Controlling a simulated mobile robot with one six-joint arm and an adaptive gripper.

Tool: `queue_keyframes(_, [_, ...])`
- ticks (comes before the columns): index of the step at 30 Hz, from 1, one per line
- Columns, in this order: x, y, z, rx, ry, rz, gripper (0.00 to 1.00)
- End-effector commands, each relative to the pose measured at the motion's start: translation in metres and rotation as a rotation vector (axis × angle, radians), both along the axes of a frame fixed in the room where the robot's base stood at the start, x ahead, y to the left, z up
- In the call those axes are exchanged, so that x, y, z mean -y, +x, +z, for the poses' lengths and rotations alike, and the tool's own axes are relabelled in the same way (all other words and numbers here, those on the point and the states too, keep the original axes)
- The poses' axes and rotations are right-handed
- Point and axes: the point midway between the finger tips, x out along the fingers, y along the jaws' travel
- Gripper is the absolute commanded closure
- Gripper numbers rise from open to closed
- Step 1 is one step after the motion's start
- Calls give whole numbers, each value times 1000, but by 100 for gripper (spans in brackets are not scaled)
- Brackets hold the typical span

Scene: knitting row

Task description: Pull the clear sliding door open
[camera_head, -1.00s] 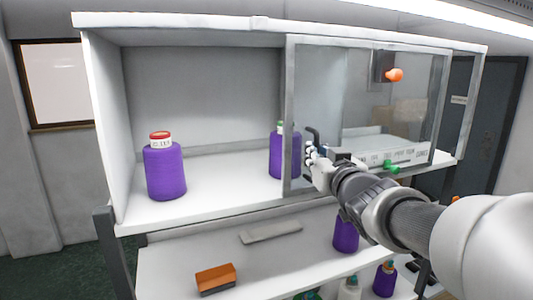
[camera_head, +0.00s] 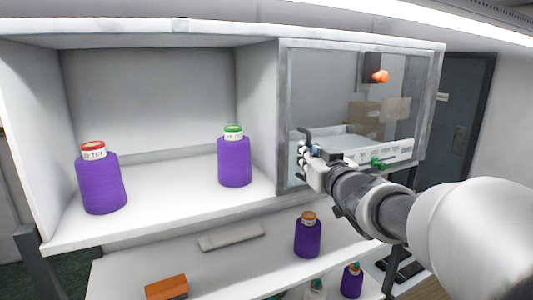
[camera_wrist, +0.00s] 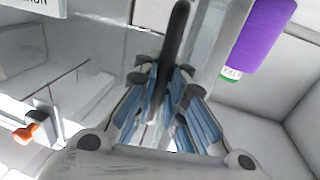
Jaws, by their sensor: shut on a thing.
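The clear sliding door (camera_head: 335,85) is a grey-framed transparent panel over the right part of the white cabinet. Its left frame edge stands at the middle divider, and the left bay is uncovered. A dark bar handle (camera_head: 305,133) sits near the door's left edge; it also shows in the wrist view (camera_wrist: 178,30). My gripper (camera_head: 306,158) is at this handle. In the wrist view my gripper's (camera_wrist: 165,95) blue-padded fingers close around the handle's lower part, hiding where they touch it.
In the open bay stand a purple cone with a red top (camera_head: 101,183) and one with a green top (camera_head: 234,162). An orange knob (camera_head: 380,76) is at the upper right. The lower shelf holds an orange block (camera_head: 167,288), a grey bar (camera_head: 231,237) and more purple cones.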

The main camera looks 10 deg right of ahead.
Motion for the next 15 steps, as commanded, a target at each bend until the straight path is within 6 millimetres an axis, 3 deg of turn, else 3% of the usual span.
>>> queue_keyframes(2, [1, 0, -5, -10, -1, -2, 100])
queue_keyframes(3, [1, 0, -5, -10, -1, -2, 89])
queue_keyframes(12, [0, 0, -2, -5, -1, 0, 69])
queue_keyframes(15, [0, 0, -2, -4, 0, 0, 69])
